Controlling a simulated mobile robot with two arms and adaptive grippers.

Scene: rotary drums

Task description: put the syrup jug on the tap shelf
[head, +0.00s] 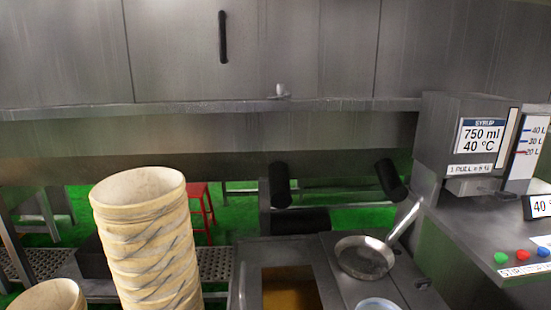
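No syrup jug can be made out for certain. A pale bluish round vessel (377,304) is cut off by the bottom edge, and I cannot tell whether it is the jug. The grey syrup dispenser (448,130) stands at the right, with a label reading 750 ml and 40 °C. A small ledge (473,187) juts out under its front, and it looks empty; I cannot tell whether it is the tap shelf. Neither of my grippers can be made out in the head view.
A steel pan (364,262) with a raised handle rests on the metal counter, right of a basin of brown liquid (290,290). A tall ribbed beige stack (148,240) stands at left. Coloured buttons (522,256) sit on the right counter. A red stool (203,205) is behind.

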